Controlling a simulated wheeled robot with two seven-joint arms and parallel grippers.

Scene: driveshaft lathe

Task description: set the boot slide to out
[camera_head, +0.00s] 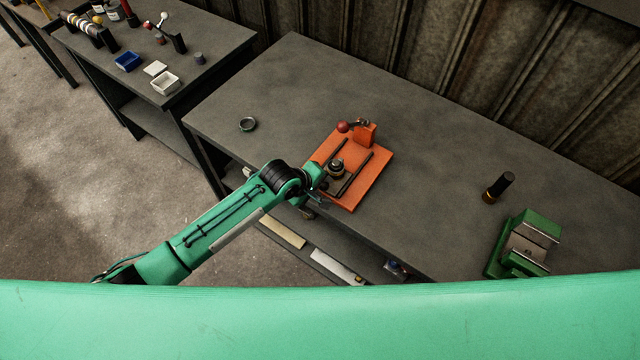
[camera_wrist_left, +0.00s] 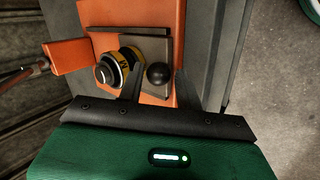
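The boot slide fixture is an orange plate (camera_head: 374,180) on the dark bench, with two dark rails and an orange upright block (camera_head: 366,135) with a red-balled lever. Between the rails sits the slide; in the left wrist view it is a grey plate (camera_wrist_left: 158,48) carrying a round part with a yellow-and-black band (camera_wrist_left: 124,60) and a black ball knob (camera_wrist_left: 158,75). My left gripper (camera_head: 318,189) is at the fixture's near left side. In the left wrist view its fingers (camera_wrist_left: 158,88) are apart, one on each side of the knob; contact is unclear. My right gripper is not in view.
A black cylinder (camera_head: 498,187) and a green vise (camera_head: 528,243) stand at right. A side table (camera_head: 215,45) holds trays and small parts. A corrugated wall runs behind. The bench between fixture and cylinder is clear.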

